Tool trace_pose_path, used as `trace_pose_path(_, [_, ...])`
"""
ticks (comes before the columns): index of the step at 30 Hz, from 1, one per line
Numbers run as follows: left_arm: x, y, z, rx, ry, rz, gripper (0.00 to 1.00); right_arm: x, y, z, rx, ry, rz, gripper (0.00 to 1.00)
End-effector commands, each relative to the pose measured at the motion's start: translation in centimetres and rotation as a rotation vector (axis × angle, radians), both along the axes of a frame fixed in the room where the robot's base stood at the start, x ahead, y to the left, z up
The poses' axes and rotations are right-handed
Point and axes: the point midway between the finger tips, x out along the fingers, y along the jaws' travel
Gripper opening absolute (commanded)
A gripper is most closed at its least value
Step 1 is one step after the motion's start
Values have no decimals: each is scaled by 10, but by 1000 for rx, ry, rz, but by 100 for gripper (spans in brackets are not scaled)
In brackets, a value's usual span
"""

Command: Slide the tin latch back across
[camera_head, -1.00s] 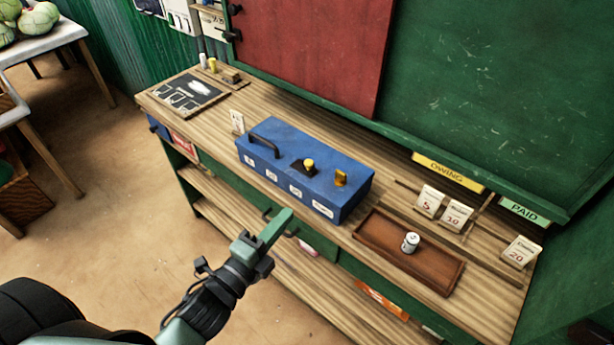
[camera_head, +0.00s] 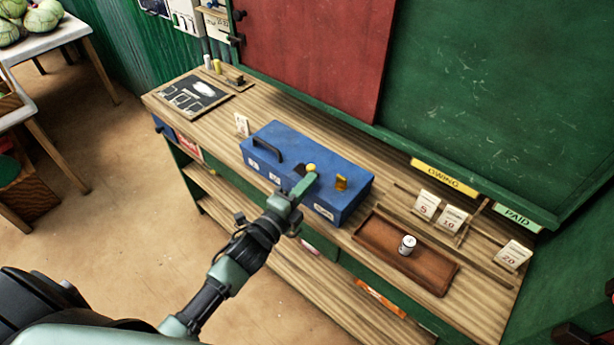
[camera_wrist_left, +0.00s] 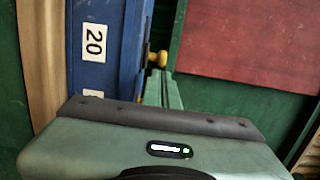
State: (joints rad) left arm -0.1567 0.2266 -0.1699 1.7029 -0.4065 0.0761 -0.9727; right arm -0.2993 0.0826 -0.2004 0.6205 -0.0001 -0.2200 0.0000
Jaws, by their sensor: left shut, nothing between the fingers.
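The blue tin (camera_head: 290,150) lies on the wooden counter, with a black handle (camera_head: 268,147) on its left end. A yellow knob (camera_head: 311,168) on a dark plate, which looks like the latch, sits on its lid. In the left wrist view the knob (camera_wrist_left: 157,59) shows at the fingertips (camera_wrist_left: 162,75), beside the tin's blue side (camera_wrist_left: 125,40). My right gripper is not in view.
A brown tray (camera_head: 385,262) with a small white cylinder (camera_head: 407,245) is right of the tin. Numbered cards (camera_head: 427,204) stand behind it. A chalk slate (camera_head: 194,95) lies at the counter's left end. The board (camera_head: 480,90) rises behind.

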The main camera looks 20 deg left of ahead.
Motion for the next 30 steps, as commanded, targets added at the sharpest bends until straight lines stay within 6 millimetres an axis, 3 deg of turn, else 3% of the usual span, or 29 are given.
trace_pose_path(14, [6, 5, 0, -1, 0, 1, 0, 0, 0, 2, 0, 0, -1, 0])
trace_pose_path(22, [17, 35, 0, 2, -1, 1, 0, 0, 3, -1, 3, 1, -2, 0])
trace_pose_path(30, [17, 36, 0, -2, 0, 1, 0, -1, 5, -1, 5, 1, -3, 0])
